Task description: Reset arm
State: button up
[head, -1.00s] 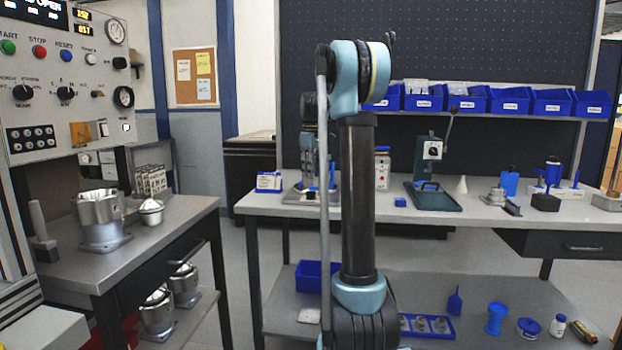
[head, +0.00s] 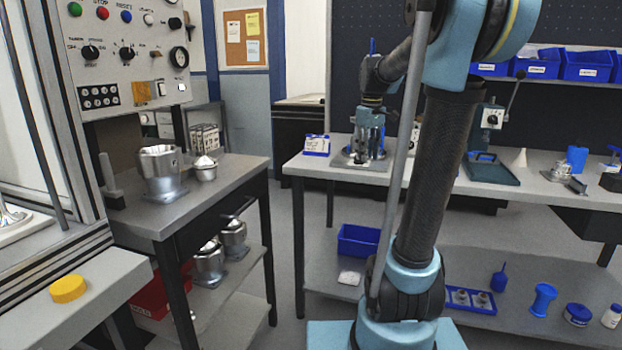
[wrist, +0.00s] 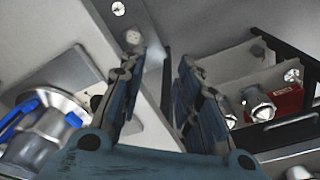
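My arm is raised in the middle of the head view, its upper link tilted. My gripper (wrist: 160,55) shows in the wrist view with its two dark blue fingers apart and nothing between them. In the head view the gripper (head: 370,130) hangs down over the left part of the back workbench, in front of a metal fixture (head: 352,160) on a plate. The fingertips are too small there to tell whether they touch it. In the wrist view, a metal cylinder with blue handles (wrist: 40,135) stands on a plate left of the fingers.
A side table (head: 225,178) at left holds a machined housing (head: 161,172) and a conical metal part (head: 204,170). More housings (head: 209,264) and a red bin (head: 150,302) are on its lower shelf. The back workbench (head: 320,168) holds several tools. Open floor (head: 285,230) lies between them.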

jog(key=s+f+m, duration=0.3)
jog(key=s+f, duration=0.7)
jog(key=s, duration=0.4)
jog(key=s+f+m+t, duration=0.1)
jog(key=s+f+m, duration=0.2)
jog(key=s+f, duration=0.8)
jog(key=s, duration=0.2)
jog(key=shift+s+f, duration=0.15)
jog(key=shift+s, duration=0.25)
